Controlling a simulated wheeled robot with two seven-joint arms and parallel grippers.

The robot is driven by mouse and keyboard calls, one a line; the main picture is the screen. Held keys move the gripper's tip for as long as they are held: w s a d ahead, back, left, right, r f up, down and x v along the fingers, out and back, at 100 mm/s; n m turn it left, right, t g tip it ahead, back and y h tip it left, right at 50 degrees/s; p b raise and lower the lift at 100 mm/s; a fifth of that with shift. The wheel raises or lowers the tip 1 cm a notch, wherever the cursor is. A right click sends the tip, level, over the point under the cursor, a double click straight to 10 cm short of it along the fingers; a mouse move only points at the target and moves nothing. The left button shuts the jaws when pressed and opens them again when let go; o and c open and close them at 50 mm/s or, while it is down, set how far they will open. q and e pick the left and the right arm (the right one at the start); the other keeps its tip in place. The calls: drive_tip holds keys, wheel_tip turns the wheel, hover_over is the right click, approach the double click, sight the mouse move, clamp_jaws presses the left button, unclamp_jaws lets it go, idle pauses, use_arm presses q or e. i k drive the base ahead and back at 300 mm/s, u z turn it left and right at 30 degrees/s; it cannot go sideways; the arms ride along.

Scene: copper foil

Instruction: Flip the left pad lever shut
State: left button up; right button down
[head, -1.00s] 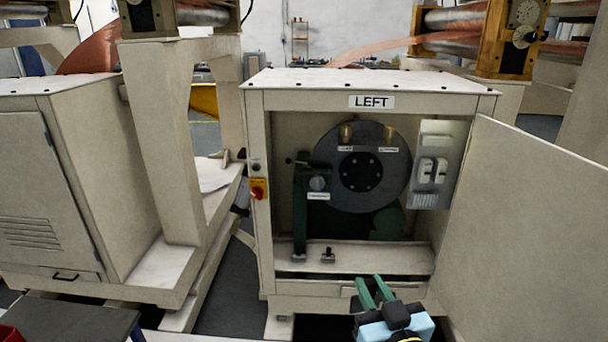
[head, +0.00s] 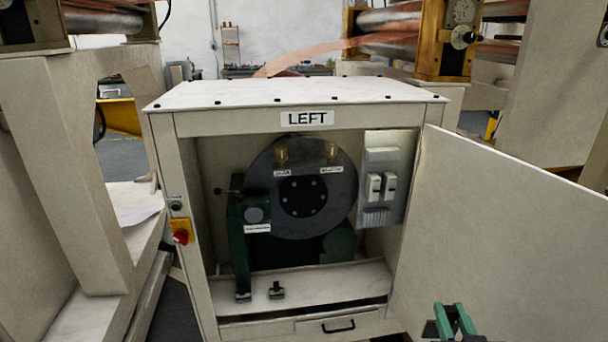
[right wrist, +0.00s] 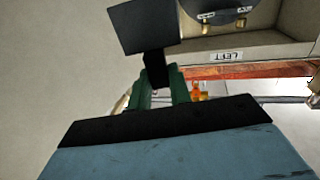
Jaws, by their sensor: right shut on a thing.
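The open cabinet labelled LEFT (head: 307,118) stands ahead of me. Inside it is a grey disc (head: 325,215) with two brass fittings. A dark green upright arm (head: 240,255) stands at the disc's left, with a round grey knob beside its top. A small black clip (head: 276,291) sits on the cabinet floor. I cannot tell which part is the pad lever or its position. My right gripper (head: 455,312) is low in front of the open door. In the right wrist view its green fingers (right wrist: 160,85) are shut on a black block with a stem (right wrist: 150,28). My left gripper is out of view.
The cabinet door (head: 505,235) is swung open to the right, close beside my right gripper. Grey switch boxes (head: 381,187) are on the inner right wall. A red knob on a yellow plate (head: 181,232) is on the left post. The cabinet's opening is clear in front.

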sight(218, 191)
drive_tip(key=i, duration=1.15)
drive_tip(key=u, duration=0.5)
